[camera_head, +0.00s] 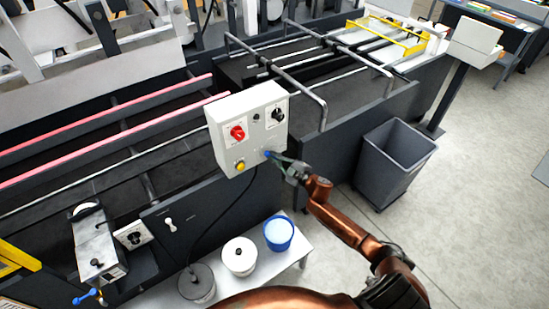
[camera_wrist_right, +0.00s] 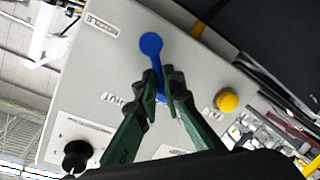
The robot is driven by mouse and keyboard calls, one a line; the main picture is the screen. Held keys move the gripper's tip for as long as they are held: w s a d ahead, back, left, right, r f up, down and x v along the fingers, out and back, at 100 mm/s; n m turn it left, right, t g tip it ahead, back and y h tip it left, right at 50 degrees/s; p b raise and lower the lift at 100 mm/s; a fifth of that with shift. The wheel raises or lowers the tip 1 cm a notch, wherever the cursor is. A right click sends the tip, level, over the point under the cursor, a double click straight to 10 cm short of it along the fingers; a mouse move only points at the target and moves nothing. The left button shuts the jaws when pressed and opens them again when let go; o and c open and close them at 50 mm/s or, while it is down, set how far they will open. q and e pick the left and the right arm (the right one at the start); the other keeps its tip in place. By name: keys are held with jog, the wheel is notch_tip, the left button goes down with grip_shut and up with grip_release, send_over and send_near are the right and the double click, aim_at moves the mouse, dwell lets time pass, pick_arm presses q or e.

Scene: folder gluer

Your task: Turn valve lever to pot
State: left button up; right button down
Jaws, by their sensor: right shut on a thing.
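A blue valve lever (camera_wrist_right: 151,45) is mounted on the front of a light grey control box (camera_head: 245,112). In the right wrist view its round end and stem stick out beyond my fingertips, and its lower part is hidden between them. My right gripper (camera_wrist_right: 164,88) is shut on the lever's stem. In the head view the right gripper (camera_head: 280,160) reaches the box's lower right corner from the right. Printed labels surround the lever, one reading like "NOZZLE", but the smaller ones are hard to read. My left gripper is not in view.
The box also carries a red knob (camera_head: 237,132), a black knob (camera_head: 277,115) and a yellow button (camera_head: 240,166). Below stand a blue bucket (camera_head: 279,234) and a white pot (camera_head: 239,256) on a bench. A grey bin (camera_head: 392,163) stands right on open floor.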

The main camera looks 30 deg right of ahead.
jog(key=c, duration=2)
grip_release()
jog(key=shift+a+r, duration=0.1)
jog(key=shift+c, duration=0.2)
jog(key=v, duration=1.2)
